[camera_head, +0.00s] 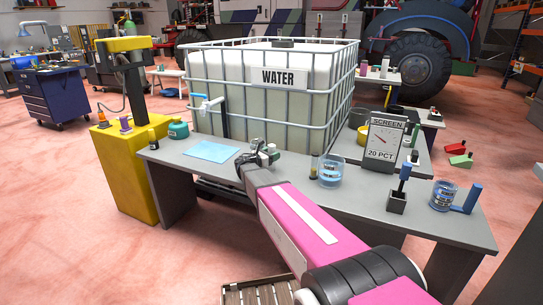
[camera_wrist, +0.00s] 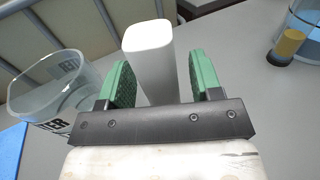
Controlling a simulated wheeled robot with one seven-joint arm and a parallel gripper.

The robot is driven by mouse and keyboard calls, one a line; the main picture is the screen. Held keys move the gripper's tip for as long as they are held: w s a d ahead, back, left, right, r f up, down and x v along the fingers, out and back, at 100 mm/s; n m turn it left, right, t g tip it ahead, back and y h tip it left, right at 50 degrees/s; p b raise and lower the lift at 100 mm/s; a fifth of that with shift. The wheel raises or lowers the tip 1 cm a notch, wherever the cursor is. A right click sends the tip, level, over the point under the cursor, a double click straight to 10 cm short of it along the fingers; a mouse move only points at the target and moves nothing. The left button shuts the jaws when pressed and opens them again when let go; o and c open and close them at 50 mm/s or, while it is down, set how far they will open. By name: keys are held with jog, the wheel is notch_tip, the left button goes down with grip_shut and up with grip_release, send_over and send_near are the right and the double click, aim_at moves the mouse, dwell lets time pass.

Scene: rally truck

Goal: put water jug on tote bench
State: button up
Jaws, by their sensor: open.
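A clear jug (camera_wrist: 52,92) with a partly visible label ending in "TER" stands at the left of the wrist view. An upright white handle (camera_wrist: 149,48) beside it stands between the green fingers of my gripper (camera_wrist: 157,78). The gripper is open, with a small space seen at the right of the handle. In the head view my gripper (camera_head: 263,154) is low over the grey bench (camera_head: 185,166) in front of the water tote (camera_head: 262,88). That jug is hard to make out there, behind or among the gripper parts.
A blue mat (camera_head: 210,151) lies left of my gripper.

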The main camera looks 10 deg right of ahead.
jog(key=v, duration=1.2)
jog(key=shift+s, duration=0.1)
